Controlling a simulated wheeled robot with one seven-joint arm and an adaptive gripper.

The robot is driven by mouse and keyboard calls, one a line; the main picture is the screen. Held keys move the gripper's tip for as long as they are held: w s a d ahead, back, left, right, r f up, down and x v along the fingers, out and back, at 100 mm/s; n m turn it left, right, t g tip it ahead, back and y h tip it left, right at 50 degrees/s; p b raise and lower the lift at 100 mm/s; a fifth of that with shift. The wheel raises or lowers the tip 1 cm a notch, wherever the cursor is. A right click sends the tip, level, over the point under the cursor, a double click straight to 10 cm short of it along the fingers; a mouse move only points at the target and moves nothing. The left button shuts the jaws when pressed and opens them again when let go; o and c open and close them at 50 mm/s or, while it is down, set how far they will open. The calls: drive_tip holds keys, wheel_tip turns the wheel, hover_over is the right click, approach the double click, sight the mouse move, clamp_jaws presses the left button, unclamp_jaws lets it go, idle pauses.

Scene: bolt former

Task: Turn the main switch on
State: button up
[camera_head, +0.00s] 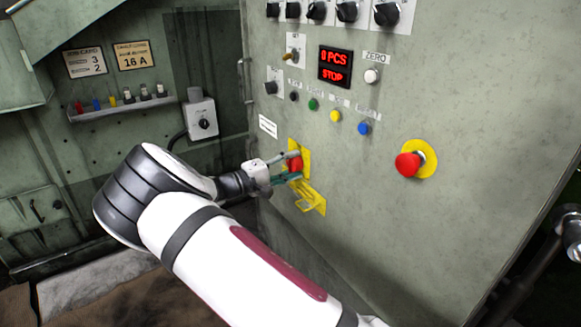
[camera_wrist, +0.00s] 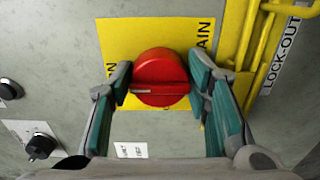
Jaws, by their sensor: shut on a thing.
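The main switch is a round red knob (camera_wrist: 160,72) on a yellow plate (camera_wrist: 115,42) fixed to the grey panel. In the head view the red knob (camera_head: 295,163) sits low on the panel's left part. My gripper (camera_wrist: 163,88) is at the knob, with one finger on either side, shut on it. In the head view my gripper (camera_head: 288,168) reaches the knob from the left. A bar with a pale mark runs across the knob's face, roughly level in the wrist view. Part of the plate's lettering is hidden behind the knob and fingers.
A yellow lock-out bracket (camera_head: 312,198) is just below the knob; it shows at right in the wrist view (camera_wrist: 252,45). A red emergency button (camera_head: 409,165) is farther right. Small buttons and a red display (camera_head: 335,67) reading "0 PCS STOP" are above.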

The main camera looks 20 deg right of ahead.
idle(0.4)
drive_tip(key=o, duration=1.1)
drive_tip(key=shift+o, duration=0.2)
drive_tip(key=v, duration=1.2)
